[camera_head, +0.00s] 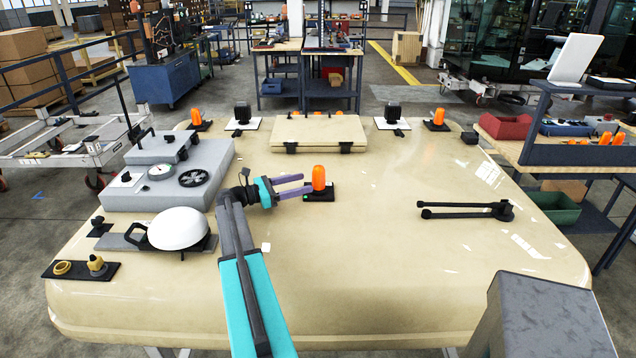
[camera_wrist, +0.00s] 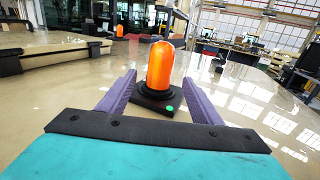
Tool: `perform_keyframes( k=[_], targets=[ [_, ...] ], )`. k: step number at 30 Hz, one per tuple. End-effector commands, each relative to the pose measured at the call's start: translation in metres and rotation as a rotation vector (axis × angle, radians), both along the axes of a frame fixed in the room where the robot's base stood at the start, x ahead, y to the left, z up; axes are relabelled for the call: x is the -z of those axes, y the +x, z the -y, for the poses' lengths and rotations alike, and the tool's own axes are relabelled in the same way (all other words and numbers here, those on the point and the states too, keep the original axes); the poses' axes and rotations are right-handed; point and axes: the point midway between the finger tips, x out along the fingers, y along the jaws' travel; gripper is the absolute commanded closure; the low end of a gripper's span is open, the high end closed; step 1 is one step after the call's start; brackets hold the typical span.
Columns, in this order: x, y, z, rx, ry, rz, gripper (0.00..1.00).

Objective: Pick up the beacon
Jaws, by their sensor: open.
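An orange beacon (camera_head: 319,178) stands upright on a black square base (camera_head: 320,196) in the middle of the cream cab roof. A green dot marks the base. My gripper (camera_head: 303,187) is open, with its two purple fingers reaching toward the beacon from the left. In the wrist view the beacon (camera_wrist: 160,67) stands ahead, in line with the gap between the finger tips of my gripper (camera_wrist: 161,88). I cannot tell whether the tips have passed its near side. Two more orange beacons stand at the roof's back, left (camera_head: 196,117) and right (camera_head: 438,117).
The cream roof (camera_head: 400,270) is clear in front of the beacon. A grey unit with a gauge and fan (camera_head: 170,175) and a white dome (camera_head: 179,229) stand left. A black wiper-like arm (camera_head: 465,210) lies right. A hatch (camera_head: 318,132) is behind.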

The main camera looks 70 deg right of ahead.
Motion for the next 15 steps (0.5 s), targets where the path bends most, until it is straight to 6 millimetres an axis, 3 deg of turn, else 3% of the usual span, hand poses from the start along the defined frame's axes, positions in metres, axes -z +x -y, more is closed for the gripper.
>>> perform_keyframes(
  k=[15],
  targets=[
    [-0.001,-0.016,0.015,-0.001,-0.001,0.002,0.41]
  ],
)
